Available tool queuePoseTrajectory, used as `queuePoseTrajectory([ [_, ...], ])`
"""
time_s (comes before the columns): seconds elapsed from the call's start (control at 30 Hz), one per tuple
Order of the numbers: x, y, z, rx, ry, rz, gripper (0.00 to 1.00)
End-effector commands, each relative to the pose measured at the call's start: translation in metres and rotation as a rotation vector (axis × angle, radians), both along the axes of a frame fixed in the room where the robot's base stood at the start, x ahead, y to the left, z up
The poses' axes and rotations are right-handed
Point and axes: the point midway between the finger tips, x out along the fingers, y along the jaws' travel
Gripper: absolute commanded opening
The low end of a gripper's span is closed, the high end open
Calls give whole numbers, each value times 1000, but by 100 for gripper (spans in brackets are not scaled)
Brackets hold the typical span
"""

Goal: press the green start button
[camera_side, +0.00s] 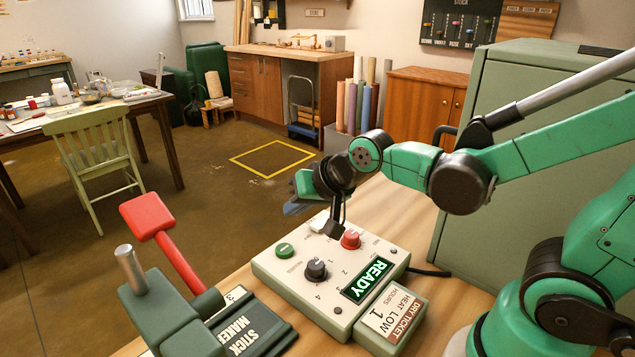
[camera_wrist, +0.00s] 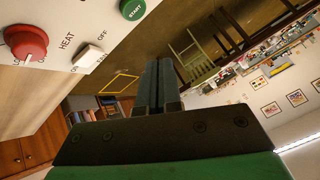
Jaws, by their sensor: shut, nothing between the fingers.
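The green start button (camera_side: 285,250) is a round cap on the upper left part of the cream control box (camera_side: 331,320). In the wrist view the start button (camera_wrist: 132,9) shows at the top edge, partly cut off, with START on it. My gripper (camera_side: 335,231) is above the far side of the box, between the start button and the red knob (camera_side: 351,239), near the white switch (camera_side: 318,222). Its fingers (camera_wrist: 158,66) are together and empty. In the side view the fingertips are to the right of the green button, apart from it.
A black knob (camera_side: 316,268) and a lit READY display (camera_side: 367,279) are on the box. A stick maker (camera_side: 247,330) with a red lever (camera_side: 165,240) stands to the left. A ticket unit (camera_side: 393,316) adjoins the box's right side. A green cabinet (camera_side: 480,130) stands behind right.

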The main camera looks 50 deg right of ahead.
Motion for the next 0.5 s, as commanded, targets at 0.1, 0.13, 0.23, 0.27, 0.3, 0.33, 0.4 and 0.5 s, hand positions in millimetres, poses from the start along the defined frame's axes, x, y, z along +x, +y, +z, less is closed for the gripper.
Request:
queuePoseTrajectory([
  [0.1,-26,-5,9,-137,39,126,0],
  [0.13,-32,-7,11,-169,48,158,0],
  [0.23,-50,-10,13,-261,78,251,0],
  [0.27,-54,-11,14,-283,85,275,0],
  [0.3,-59,-12,14,-309,94,303,0],
  [0.33,-62,-12,14,-325,98,320,0],
  [0.4,-67,-13,15,-351,107,350,0],
  [0.5,-70,-14,15,-366,112,366,0],
])
